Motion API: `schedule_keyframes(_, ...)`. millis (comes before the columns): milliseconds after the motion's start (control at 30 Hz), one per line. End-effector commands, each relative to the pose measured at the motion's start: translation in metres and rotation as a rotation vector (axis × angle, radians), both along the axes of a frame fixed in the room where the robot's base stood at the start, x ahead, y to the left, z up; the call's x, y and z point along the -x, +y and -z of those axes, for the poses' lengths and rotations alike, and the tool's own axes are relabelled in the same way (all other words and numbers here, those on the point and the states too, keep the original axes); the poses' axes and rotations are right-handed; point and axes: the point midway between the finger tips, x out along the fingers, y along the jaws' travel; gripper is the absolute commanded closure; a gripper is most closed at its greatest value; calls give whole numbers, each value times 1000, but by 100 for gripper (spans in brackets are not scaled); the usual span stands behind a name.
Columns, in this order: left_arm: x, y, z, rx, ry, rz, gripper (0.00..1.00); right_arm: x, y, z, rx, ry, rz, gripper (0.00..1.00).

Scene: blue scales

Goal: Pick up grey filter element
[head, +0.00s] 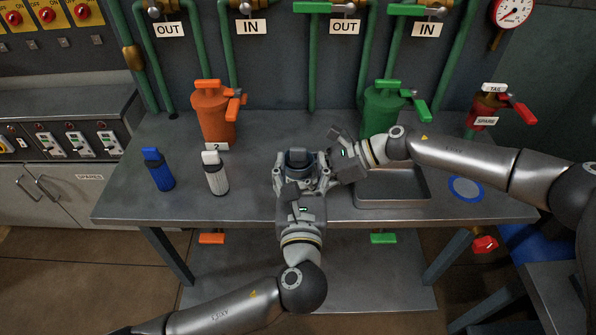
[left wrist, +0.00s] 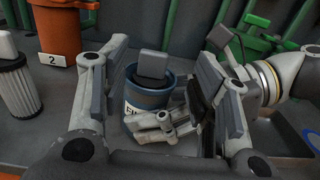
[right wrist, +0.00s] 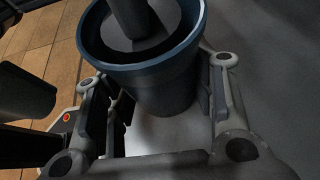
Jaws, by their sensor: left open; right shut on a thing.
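A grey filter element (head: 296,155) stands in a dark blue cup (head: 299,172) on the workbench; only its upper part shows. In the left wrist view the grey block-shaped top (left wrist: 154,65) rises above the rim of the cup (left wrist: 140,105), which bears a partly hidden label. My left gripper (head: 301,178) is open, with its fingers on either side of the cup and element, apart from the element. My right gripper (right wrist: 160,112) is shut on the cup, its fingers against the cup's outer wall. The lower part of the element is hidden.
A white filter (head: 216,178) and a blue filter (head: 159,172) stand at the left. Orange (head: 212,115) and green (head: 383,112) housings stand at the back. A metal tray (head: 392,200) lies right, beneath my right arm, with a blue ring (head: 465,189) beyond.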

Motion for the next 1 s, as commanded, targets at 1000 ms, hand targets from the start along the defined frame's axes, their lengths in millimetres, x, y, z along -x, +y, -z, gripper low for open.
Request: schedule_keyframes(1000, -58, 6, 2, 1, 1, 0, 76, 0, 0, 1, 1, 0, 0, 63)
